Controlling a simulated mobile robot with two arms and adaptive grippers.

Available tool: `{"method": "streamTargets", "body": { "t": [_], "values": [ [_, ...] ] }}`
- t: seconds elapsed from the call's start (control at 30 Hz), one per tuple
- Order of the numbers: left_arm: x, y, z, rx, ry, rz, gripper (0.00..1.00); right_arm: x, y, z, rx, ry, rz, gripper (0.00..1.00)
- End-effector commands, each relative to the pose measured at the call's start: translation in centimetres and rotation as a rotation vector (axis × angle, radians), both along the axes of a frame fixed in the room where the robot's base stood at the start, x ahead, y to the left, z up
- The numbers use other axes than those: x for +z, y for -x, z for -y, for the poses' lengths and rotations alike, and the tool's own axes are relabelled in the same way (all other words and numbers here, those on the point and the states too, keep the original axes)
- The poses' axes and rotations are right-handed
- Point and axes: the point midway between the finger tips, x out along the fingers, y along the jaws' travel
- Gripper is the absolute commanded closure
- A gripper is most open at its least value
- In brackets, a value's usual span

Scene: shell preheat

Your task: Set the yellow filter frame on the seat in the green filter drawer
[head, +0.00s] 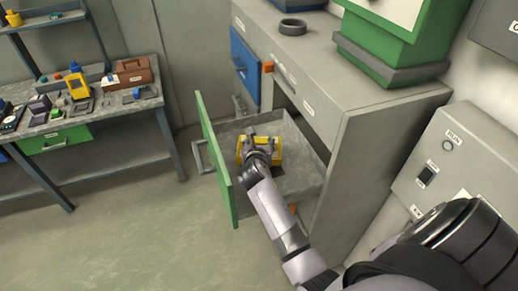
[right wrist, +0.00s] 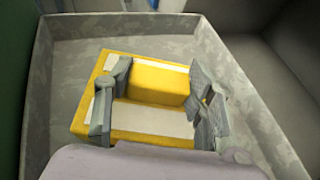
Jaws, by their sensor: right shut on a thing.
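The green filter drawer (head: 215,160) is pulled out of the grey cabinet, its green front at the left. The yellow filter frame (head: 275,154) is inside the drawer, within its walls. In the right wrist view the frame (right wrist: 158,80) is a yellow block with pale strips on top, slightly turned to the drawer's walls (right wrist: 258,110). My right gripper (head: 262,146) reaches down into the drawer and is shut on the frame, one finger on each side. I cannot make out the seat or tell whether the frame touches it. My left gripper is not in view.
The cabinet top (head: 330,65) holds a dark ring (head: 292,27) and a green machine (head: 392,40). A grey switch box (head: 450,165) stands at the right. A workbench (head: 140,103) with tools is at the left. The floor (head: 130,240) before the drawer is clear.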

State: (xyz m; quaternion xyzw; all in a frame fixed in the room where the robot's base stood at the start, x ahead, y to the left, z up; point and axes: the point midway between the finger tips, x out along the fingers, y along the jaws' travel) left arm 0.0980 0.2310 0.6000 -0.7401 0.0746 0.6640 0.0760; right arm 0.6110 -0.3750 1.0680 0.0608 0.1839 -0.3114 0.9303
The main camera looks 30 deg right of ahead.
Motion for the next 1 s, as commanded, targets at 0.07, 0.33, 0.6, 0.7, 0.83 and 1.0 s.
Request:
{"method": "streamTargets", "body": {
  "t": [0.07, 0.33, 0.6, 0.7, 0.83, 1.0],
  "values": [
    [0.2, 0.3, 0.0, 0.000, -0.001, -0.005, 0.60, -1.3, 0.1, -0.1, 0.000, -0.002, -0.005, 0.89],
    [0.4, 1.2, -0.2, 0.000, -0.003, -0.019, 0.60, -3.4, 0.0, -0.1, 0.001, -0.002, 0.000, 0.89],
    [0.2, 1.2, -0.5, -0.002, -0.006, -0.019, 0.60, -3.7, 0.0, 0.0, 0.001, 0.000, 0.000, 0.89],
    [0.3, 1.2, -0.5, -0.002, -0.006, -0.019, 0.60, -3.7, 0.0, -0.1, 0.001, -0.002, -0.002, 0.45],
    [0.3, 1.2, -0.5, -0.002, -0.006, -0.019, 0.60, -3.7, 0.1, -0.1, 0.000, -0.002, -0.002, 0.36],
    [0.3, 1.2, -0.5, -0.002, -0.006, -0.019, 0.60, -3.7, 0.0, -0.1, 0.000, -0.002, -0.002, 0.31]
  ]
}}
